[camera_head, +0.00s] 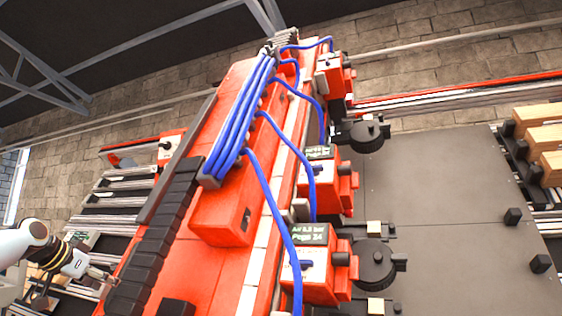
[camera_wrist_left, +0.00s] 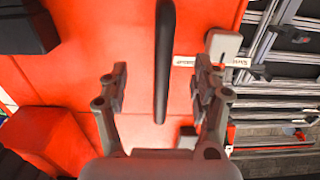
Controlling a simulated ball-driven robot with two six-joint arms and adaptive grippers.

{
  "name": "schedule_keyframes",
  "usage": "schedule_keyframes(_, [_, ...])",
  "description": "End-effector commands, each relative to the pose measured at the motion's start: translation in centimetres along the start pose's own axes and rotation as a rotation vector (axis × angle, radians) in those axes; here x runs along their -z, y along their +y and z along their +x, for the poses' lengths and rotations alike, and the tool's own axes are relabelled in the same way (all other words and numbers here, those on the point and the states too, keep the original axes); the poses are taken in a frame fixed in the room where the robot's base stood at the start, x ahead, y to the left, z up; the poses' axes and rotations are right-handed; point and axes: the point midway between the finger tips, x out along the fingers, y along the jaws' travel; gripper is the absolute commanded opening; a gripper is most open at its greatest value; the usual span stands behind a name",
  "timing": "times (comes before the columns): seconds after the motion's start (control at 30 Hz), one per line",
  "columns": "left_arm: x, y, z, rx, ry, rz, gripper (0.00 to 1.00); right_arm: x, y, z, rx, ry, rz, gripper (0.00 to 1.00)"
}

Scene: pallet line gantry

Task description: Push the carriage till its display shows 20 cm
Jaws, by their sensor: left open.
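My left gripper (camera_head: 103,277) comes in at the lower left of the head view, beside the red gantry structure. In the left wrist view its two fingers (camera_wrist_left: 161,80) are apart. A dark upright bar (camera_wrist_left: 163,65) shows between them, over a red surface (camera_wrist_left: 85,50); I cannot tell whether the fingers touch anything. The red body with blue hoses (camera_head: 222,215) fills the middle of the head view. A dark display (camera_head: 310,234) on a red unit reads about air pressure and a page. I cannot make out a centimetre reading or tell which part is the carriage. My right gripper is not in view.
A black cable chain (camera_head: 160,225) runs along the red structure near my left gripper. Grey rails (camera_head: 125,200) lie at the left. Several red units with round black parts (camera_head: 375,262) line the grey panel (camera_head: 450,210). Wooden blocks (camera_head: 545,138) stand at the right.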

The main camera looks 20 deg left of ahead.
Motion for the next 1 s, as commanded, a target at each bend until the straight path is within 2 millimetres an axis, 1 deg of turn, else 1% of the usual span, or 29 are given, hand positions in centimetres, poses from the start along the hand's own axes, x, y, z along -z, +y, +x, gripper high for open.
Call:
schedule_keyframes(0.1, [0.0, 0.1, -1.4, 0.0, -0.004, 0.004, 0.65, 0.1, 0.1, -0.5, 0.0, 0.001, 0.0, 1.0])
schedule_keyframes(0.33, [-0.1, 0.1, -3.9, -0.001, -0.005, 0.005, 0.65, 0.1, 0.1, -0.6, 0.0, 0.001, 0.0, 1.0])
schedule_keyframes(0.5, [-0.2, 0.0, -5.5, 0.001, -0.003, 0.003, 0.65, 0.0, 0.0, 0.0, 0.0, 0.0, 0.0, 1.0])
schedule_keyframes(0.63, [-0.1, 0.1, -6.1, -0.001, -0.002, 0.001, 0.65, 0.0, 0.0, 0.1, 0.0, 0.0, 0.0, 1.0])
schedule_keyframes(1.0, [0.0, 0.1, -6.1, -0.003, -0.001, 0.0, 0.65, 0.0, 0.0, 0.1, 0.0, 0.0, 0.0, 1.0])
